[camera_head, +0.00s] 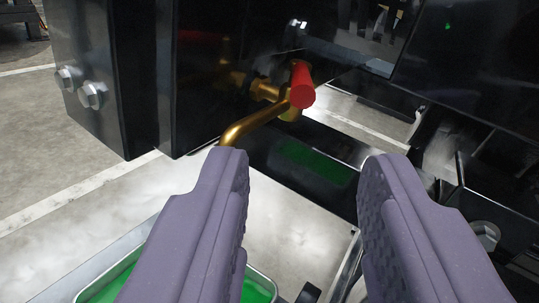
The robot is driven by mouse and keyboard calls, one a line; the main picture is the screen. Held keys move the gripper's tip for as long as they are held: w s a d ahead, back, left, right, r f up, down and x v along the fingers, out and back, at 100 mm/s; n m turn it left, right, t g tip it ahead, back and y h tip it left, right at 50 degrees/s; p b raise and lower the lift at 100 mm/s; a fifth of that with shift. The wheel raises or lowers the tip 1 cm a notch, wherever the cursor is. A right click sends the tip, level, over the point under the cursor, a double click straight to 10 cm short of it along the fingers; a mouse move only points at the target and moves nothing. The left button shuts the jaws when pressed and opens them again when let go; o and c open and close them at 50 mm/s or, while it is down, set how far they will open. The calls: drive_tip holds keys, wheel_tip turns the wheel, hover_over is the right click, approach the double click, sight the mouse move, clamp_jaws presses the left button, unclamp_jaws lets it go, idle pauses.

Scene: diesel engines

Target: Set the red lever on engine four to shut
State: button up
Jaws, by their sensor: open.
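The red lever (302,86) sits on a brass valve (266,90) mounted on a black engine part, a little above the image centre. A curved brass pipe (249,128) runs from the valve down to the left. The lever's red end faces toward me. My gripper (306,168) has two purple-grey fingers, spread wide apart and empty. The fingers are below and nearer than the lever, with the lever above the gap between the tips. The left fingertip covers the lower end of the pipe in the picture; I cannot tell whether they touch. No engine number is visible.
A black panel with two large bolts (91,95) stands at the left. Dark engine frame parts (470,90) fill the right. A grey-rimmed tray with green inside (259,282) is below, partly hidden by the fingers.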

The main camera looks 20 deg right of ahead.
sight(304, 99)
drive_tip(key=b+x, duration=0.2)
drive_tip(key=x, duration=0.5)
drive_tip(key=shift+w+r+b, duration=0.15)
drive_tip(key=shift+w+b, duration=0.05)
drive_tip(key=shift+b, duration=0.2)
